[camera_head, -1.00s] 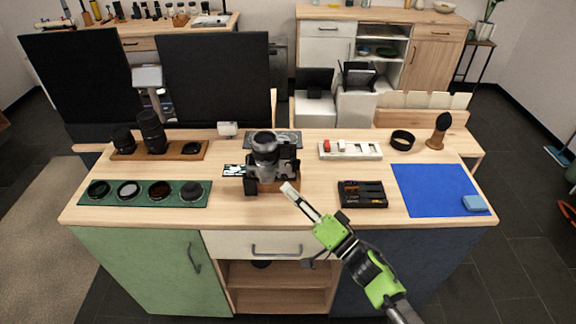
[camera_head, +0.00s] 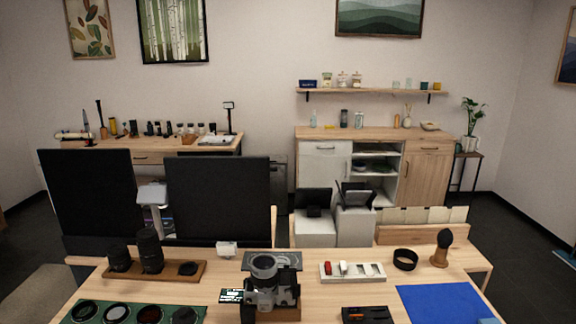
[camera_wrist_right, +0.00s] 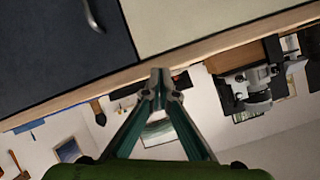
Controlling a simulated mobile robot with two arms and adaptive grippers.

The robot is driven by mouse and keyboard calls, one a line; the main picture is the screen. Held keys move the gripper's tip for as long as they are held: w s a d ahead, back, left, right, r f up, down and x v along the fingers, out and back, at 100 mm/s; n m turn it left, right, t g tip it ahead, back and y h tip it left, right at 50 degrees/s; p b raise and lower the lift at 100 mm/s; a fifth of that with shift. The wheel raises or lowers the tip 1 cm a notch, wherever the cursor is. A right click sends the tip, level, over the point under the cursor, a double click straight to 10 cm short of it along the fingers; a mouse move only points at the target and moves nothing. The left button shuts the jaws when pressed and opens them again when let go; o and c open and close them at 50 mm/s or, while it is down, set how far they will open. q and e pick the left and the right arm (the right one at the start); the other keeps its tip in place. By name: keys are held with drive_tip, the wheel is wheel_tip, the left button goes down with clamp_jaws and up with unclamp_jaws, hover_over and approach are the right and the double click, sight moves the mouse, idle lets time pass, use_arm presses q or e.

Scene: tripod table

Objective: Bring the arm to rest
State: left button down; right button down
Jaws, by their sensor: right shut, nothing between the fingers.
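My right gripper (camera_wrist_right: 162,84) shows in the right wrist view, with its two fingertips together and nothing between them. It is in front of the table's front edge (camera_wrist_right: 205,52), which appears upside down there. A camera (camera_wrist_right: 248,90) stands on the table to the right in that view. The same camera (camera_head: 264,284) is at the middle of the table in the head view. Neither arm shows in the head view now, and my left gripper is in no current view.
The table holds a lens tray (camera_head: 185,270), a green filter mat (camera_head: 205,315), a white tray (camera_head: 375,275), a black case (camera_head: 365,315) and a blue mat (camera_head: 445,303). Two dark panels (camera_head: 217,200) stand behind it. A dark door (camera_wrist_right: 60,40) is close to my right gripper.

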drive_tip(key=s+d+f+n+g, duration=0.25)
drive_tip(key=s+g, duration=0.25)
drive_tip(key=s, duration=0.7)
drive_tip(key=s+d+f+n+g, duration=0.2)
drive_tip(key=s+n+g, duration=0.2)
drive_tip(key=s, duration=0.9)
wheel_tip(320, 180, down, 25)
drive_tip(key=s+g, duration=0.1)
drive_tip(key=s+d+f+g+h, duration=0.1)
drive_tip(key=s+d+f, duration=0.1)
drive_tip(key=s+f, duration=1.5)
drive_tip(key=shift+s+d+g, duration=0.3)
drive_tip(key=shift+d, duration=0.1)
